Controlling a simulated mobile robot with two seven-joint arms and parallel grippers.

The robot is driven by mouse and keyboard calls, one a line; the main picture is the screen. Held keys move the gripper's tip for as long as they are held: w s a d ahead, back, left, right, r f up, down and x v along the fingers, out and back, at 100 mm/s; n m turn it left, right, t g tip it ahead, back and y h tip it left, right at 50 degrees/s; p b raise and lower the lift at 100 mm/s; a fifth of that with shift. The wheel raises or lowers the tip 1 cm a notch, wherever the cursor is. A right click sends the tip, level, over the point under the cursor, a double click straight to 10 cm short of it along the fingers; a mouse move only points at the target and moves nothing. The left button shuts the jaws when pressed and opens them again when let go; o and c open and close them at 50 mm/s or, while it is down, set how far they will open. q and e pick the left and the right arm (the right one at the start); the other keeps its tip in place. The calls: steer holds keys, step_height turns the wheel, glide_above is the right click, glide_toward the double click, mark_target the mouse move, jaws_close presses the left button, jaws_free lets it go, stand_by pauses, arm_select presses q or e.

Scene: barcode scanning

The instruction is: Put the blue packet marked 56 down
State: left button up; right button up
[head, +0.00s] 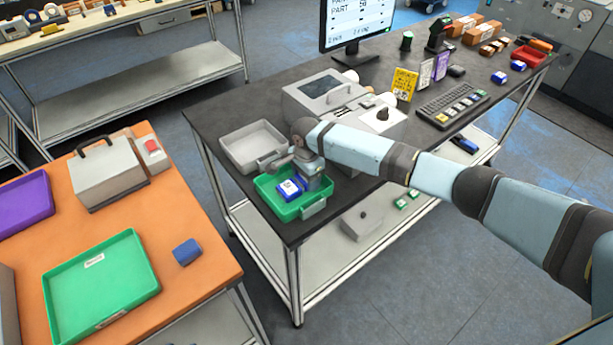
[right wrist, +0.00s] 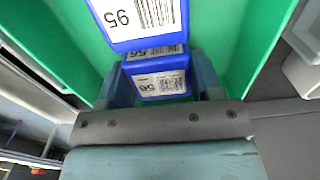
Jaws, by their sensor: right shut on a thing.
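My right gripper (head: 308,178) is low over the green tray (head: 316,205) on the dark table. In the right wrist view its fingers (right wrist: 160,88) are shut on a blue packet (right wrist: 160,86) with a white barcode label, which seems to read 56. A second blue packet (right wrist: 140,22) with a barcode label lies just beyond it, very close, its number upside down. In the head view one blue packet with a white label (head: 289,187) shows in the tray beside the gripper. The held packet is mostly hidden there. I cannot tell whether it touches the tray floor. My left gripper is not in view.
An empty grey tray (head: 253,146) stands behind the green one, with a grey machine (head: 325,95) to its right. An orange table (head: 175,215) at left holds another green tray (head: 100,285), a purple tray (head: 22,205) and a small blue item (head: 186,251).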

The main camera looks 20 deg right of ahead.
steer(key=o, duration=1)
steer(key=shift+r, duration=0.1)
step_height(320, 180, up, 12)
steer(key=shift+b, duration=0.4)
